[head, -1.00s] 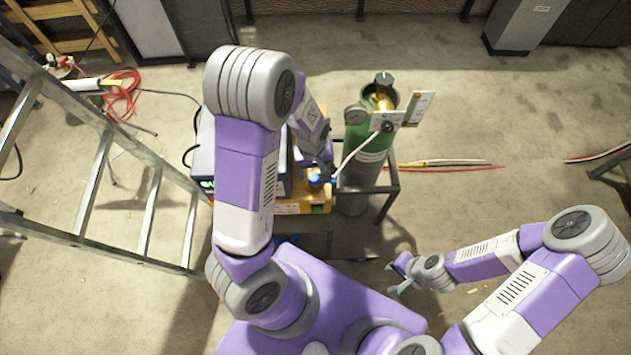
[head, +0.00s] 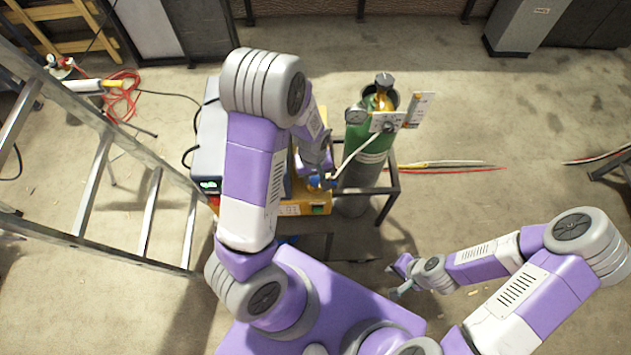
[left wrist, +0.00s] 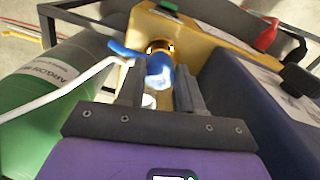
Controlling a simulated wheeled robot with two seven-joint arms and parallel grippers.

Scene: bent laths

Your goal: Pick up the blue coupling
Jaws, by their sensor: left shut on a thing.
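The blue coupling (left wrist: 160,72) is between the fingers of my left gripper (left wrist: 158,92) in the left wrist view. The gripper is shut on it. A white hose (left wrist: 60,102) runs to the coupling from the left. A brass fitting (left wrist: 159,46) shows right behind the coupling; I cannot tell whether they touch. In the head view the coupling (head: 314,182) is a small blue spot at the yellow unit, partly hidden by my left gripper (head: 317,176). My right gripper (head: 393,278) is open and empty, low on the right.
The yellow unit (head: 289,209) stands beside a grey box (head: 208,160). A green gas cylinder (head: 361,140) with gauges stands to the right in a dark frame (head: 392,180). A ladder (head: 120,140) leans at the left. Cables lie on the floor at the right.

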